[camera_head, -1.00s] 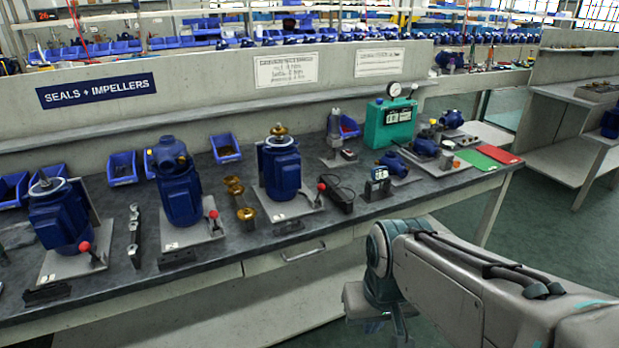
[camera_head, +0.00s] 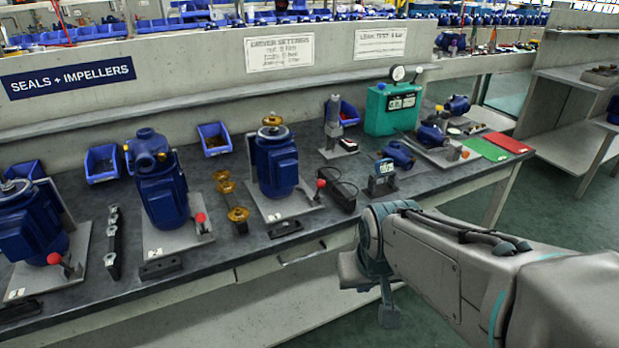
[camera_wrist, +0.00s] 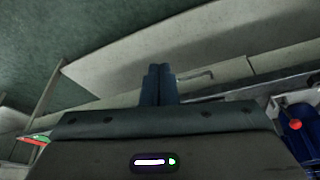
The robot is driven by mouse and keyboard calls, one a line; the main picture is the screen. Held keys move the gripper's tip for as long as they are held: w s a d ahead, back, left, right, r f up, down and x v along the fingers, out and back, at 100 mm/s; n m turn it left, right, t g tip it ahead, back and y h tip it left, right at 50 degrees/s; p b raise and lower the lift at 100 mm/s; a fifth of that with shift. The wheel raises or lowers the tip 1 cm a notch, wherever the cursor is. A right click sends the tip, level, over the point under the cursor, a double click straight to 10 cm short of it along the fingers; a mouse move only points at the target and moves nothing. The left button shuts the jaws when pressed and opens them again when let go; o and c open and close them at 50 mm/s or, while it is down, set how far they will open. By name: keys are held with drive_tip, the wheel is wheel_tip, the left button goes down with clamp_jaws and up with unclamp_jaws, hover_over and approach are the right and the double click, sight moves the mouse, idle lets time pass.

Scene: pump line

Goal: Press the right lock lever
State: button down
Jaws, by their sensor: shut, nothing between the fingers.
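Three lock levers with red ball knobs stand on the grey plates of the blue pump motors in the head view. The right lever (camera_head: 319,186) stands at the right corner of its plate (camera_head: 270,207), beside the right motor (camera_head: 276,165). The middle lever (camera_head: 201,223) and left lever (camera_head: 56,259) stand further left. My gripper (camera_head: 388,317) hangs low in front of the bench, clear of all levers. In the wrist view its fingers (camera_wrist: 158,84) are together and empty. A red knob (camera_wrist: 295,125) shows there at the right; I cannot tell which lever it is.
A black block with a cable (camera_head: 340,196) sits right of the right lever. A small meter (camera_head: 382,177) and a green tester (camera_head: 391,108) stand further right. Floor is open at the bench front.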

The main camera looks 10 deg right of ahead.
drive_tip(key=w+f+t+y+b, duration=0.1)
drive_tip(key=w+f+t+b, duration=0.2)
drive_tip(key=w+t+b, duration=0.5)
drive_tip(key=w+f+n+t+y+b, duration=0.1)
drive_tip(key=w+f+t+b, duration=0.3)
drive_tip(key=w+t+b, duration=0.4)
drive_tip(key=w+b, duration=0.2)
drive_tip(key=b, duration=0.1)
drive_tip(key=shift+w+d+t+y, duration=0.15)
drive_tip(key=shift+d+t+y, duration=0.15)
drive_tip(key=shift+y, duration=0.1)
drive_tip(key=shift+w+a, duration=0.1)
drive_tip(key=p, duration=0.9)
approach(323, 187)
drive_tip(key=x, duration=0.5)
drive_tip(key=shift+w+a+r, duration=0.15)
drive_tip(key=shift+w, duration=0.05)
drive_tip(key=shift+w+p, duration=0.35)
drive_tip(key=shift+w, duration=0.3)
